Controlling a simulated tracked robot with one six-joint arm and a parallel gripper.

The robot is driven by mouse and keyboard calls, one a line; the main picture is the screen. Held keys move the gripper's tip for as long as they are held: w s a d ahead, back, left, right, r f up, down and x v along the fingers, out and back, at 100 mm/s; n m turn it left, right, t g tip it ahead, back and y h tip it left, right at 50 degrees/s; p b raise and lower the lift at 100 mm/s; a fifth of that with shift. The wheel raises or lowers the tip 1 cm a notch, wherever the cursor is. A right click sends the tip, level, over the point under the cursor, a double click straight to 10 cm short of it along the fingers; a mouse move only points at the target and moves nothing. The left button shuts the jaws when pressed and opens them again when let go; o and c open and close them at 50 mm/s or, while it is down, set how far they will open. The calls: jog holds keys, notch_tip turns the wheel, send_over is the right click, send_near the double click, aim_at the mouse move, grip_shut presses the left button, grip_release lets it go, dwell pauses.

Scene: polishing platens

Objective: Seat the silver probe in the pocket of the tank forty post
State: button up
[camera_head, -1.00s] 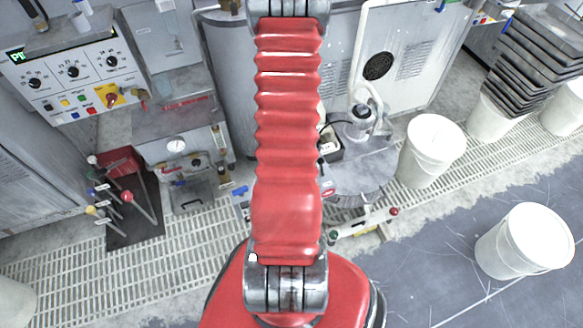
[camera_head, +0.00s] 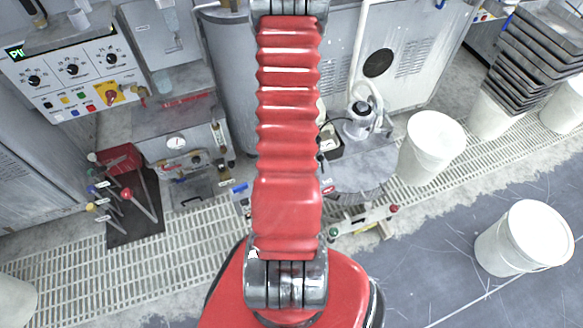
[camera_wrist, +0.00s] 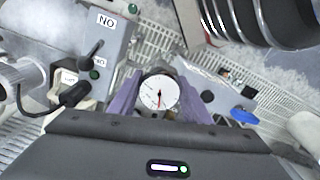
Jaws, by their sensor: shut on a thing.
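My gripper (camera_wrist: 158,98) shows in the wrist view, with its two purplish fingers shut on a round, silver-rimmed thing with a white dial and a red needle. I take this to be the silver probe (camera_wrist: 159,92), seen from its dial end. Its stem is hidden below the dial, so I cannot tell whether its tip touches anything. The post and pocket of tank forty cannot be made out in either view. In the head view the red-sleeved arm runs up past the top edge, and my gripper is out of sight.
In the wrist view a grey box with labels (camera_wrist: 106,42) and a black lever stands at left, and a blue handle (camera_wrist: 244,116) at right. In the head view a dark mat (camera_head: 135,222) carries coloured-handled tools at left; white buckets (camera_head: 432,148) stand at right.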

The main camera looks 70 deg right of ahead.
jog(key=shift+f, duration=0.25)
jog(key=o, duration=1.1)
jog(key=shift+o, duration=0.2)
notch_tip(320, 180, up, 14)
jog(key=shift+f, duration=0.15)
dwell(1.2)
